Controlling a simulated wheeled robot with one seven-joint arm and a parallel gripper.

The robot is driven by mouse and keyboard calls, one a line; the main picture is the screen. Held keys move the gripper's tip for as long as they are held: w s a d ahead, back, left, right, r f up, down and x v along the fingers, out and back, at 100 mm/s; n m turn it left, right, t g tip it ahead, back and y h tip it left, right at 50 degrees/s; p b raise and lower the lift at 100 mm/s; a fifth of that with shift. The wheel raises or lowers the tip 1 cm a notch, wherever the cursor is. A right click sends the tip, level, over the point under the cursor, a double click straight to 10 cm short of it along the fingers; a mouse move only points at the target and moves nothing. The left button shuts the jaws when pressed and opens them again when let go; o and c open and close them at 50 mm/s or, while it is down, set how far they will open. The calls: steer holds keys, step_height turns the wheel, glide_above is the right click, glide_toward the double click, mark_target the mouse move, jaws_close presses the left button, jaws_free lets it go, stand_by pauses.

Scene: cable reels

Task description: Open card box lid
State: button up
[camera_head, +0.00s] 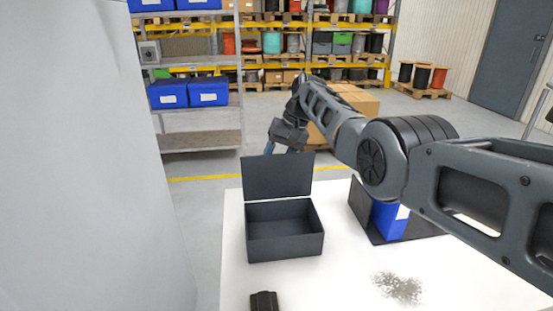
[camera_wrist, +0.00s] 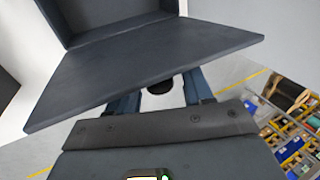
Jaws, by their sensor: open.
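The dark grey card box (camera_head: 286,248) stands on the white table. Its lid (camera_head: 277,178) is raised, roughly upright at the back edge, and the inside looks empty. My gripper (camera_head: 281,149) is just behind and above the lid's top edge, pointing down, with its blue fingers apart. In the wrist view, the lid (camera_wrist: 150,62) crosses in front of the fingers (camera_wrist: 160,92) and hides their tips. The box interior (camera_wrist: 110,12) shows beyond it. Nothing shows held between the fingers; whether they touch the lid is not clear.
A blue box (camera_head: 388,219) in a dark holder stands right of the card box, under my arm. A small black object (camera_head: 264,301) lies at the table's front edge. A speckled patch (camera_head: 398,288) marks the table (camera_head: 340,275). Shelves (camera_head: 200,142) stand behind; a pale wall is left.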

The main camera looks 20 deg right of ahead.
steer(key=shift+r, duration=0.15)
steer(key=v, duration=0.7)
steer(key=shift+r, duration=0.2)
steer(key=shift+d, duration=0.15)
